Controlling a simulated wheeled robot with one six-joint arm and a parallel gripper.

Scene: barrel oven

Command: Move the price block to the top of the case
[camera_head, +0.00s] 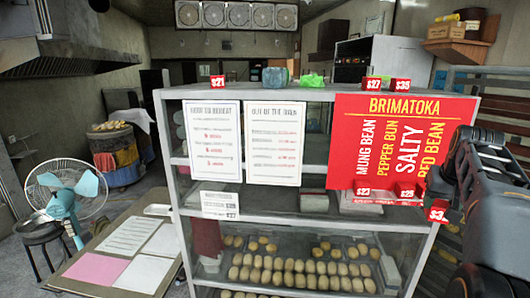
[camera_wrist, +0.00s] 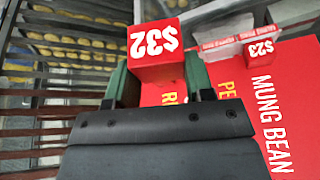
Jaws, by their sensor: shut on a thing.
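The red price block marked $32 (camera_wrist: 156,45) sits between the two green-edged fingers of my gripper (camera_wrist: 158,72) in the wrist view. In the head view the same block (camera_head: 437,213) shows at the case's right front edge, partly cut off by my dark arm. My gripper is shut on it. The case (camera_head: 165,150) is a grey metal display cabinet with glass and shelves. Its top (camera_head: 250,93) is above the block in the head view. Whether the block touches the case is not clear.
On the top stand price blocks $21 (camera_head: 217,81), $27 (camera_head: 374,84) and $35 (camera_head: 400,84), a blue item (camera_head: 276,77) and a green item (camera_head: 312,81). A red sign (camera_head: 345,140) covers the right front. A fan (camera_head: 66,190) stands left.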

